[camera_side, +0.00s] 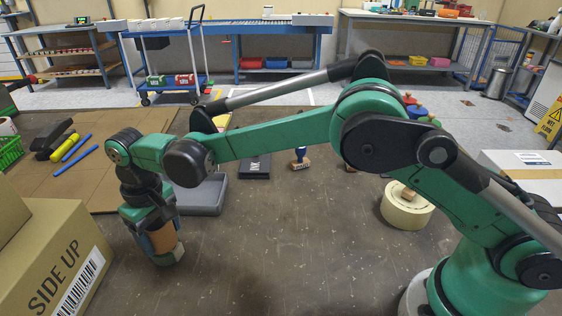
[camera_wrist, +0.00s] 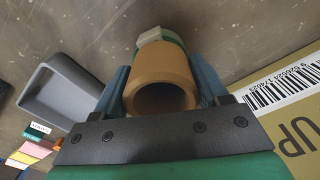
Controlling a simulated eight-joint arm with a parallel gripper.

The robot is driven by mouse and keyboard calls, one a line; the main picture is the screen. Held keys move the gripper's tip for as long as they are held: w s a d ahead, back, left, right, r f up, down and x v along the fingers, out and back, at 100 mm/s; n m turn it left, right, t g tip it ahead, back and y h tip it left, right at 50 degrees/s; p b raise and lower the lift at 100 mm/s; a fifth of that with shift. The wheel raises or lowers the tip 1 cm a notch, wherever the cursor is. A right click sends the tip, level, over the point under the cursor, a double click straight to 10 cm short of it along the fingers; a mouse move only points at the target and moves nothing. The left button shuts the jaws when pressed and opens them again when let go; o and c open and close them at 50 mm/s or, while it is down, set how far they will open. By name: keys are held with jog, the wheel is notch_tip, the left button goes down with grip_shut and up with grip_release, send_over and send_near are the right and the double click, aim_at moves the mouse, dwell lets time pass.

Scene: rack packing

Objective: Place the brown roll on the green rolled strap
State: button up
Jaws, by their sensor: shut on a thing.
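My gripper (camera_side: 163,240) is low over the table at the left, with its jaws shut on the brown roll (camera_side: 165,236). In the wrist view, the roll (camera_wrist: 160,72) sits between the two blue fingers, its open hollow end facing the camera. The green rolled strap (camera_side: 170,256) shows right under the roll, low on the table. In the wrist view, the strap (camera_wrist: 176,42) and its pale end (camera_wrist: 153,37) peek out past the roll's far end. The roll hides most of the strap. Whether roll and strap touch, I cannot tell for sure.
A cardboard box (camera_side: 62,262) stands close at the left of my gripper. A grey tray (camera_side: 207,199) lies just behind it. A black box (camera_side: 256,167), a stamp (camera_side: 299,158) and a cream tape roll (camera_side: 407,207) are farther right. The table's front middle is clear.

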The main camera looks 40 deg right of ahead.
jog(key=shift+f, duration=0.2)
jog(key=o, duration=1.3)
jog(key=shift+f, duration=0.1)
